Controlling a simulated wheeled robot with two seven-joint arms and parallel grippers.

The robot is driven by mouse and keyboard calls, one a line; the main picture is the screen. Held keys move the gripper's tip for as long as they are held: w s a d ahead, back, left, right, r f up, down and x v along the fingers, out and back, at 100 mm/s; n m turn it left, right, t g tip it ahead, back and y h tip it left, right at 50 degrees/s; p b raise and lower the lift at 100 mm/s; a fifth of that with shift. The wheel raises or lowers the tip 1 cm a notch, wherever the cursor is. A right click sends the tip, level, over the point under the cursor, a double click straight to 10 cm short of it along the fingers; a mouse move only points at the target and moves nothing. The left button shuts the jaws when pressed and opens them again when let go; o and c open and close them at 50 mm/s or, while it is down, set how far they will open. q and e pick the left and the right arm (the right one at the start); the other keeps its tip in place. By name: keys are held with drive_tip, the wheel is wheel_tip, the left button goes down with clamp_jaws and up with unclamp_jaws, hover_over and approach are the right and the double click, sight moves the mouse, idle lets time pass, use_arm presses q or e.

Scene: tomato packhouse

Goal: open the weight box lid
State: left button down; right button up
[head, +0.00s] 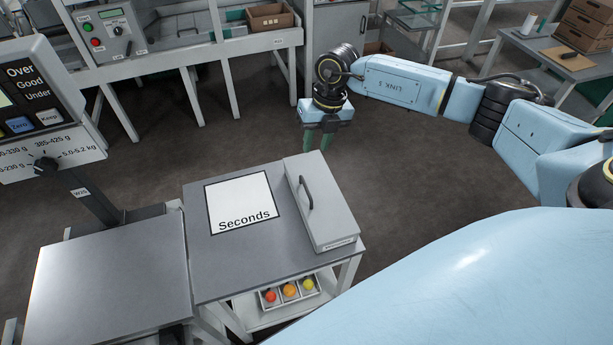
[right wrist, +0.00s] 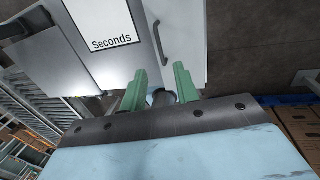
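The weight box (head: 330,215) is a grey rectangular box at the right end of the small grey table. Its flat lid is closed, with a dark bar handle (head: 305,193) along its left side. My right gripper (head: 318,141) has green fingers pointing down, apart and empty. It is beyond the far end of the box in the head view, clear of the handle. In the right wrist view, the open fingers (right wrist: 160,85) show below the box (right wrist: 187,45) and its handle (right wrist: 162,42). My left gripper is not in view.
A white "Seconds" square (head: 239,203) lies left of the box. A scale (head: 105,285) with a display stands further left. A tray of coloured balls (head: 289,294) sits on the shelf below. Open floor lies beyond the table; benches stand behind.

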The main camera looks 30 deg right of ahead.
drive_tip(key=b, duration=0.1)
hover_over(306, 177)
drive_tip(key=s+a, duration=0.3)
drive_tip(key=s, duration=0.1)
drive_tip(key=f, duration=1.2)
drive_tip(key=shift+s+d+f, duration=0.15)
drive_tip(key=shift+d, duration=0.05)
drive_tip(key=shift+c, duration=0.4)
clamp_jaws()
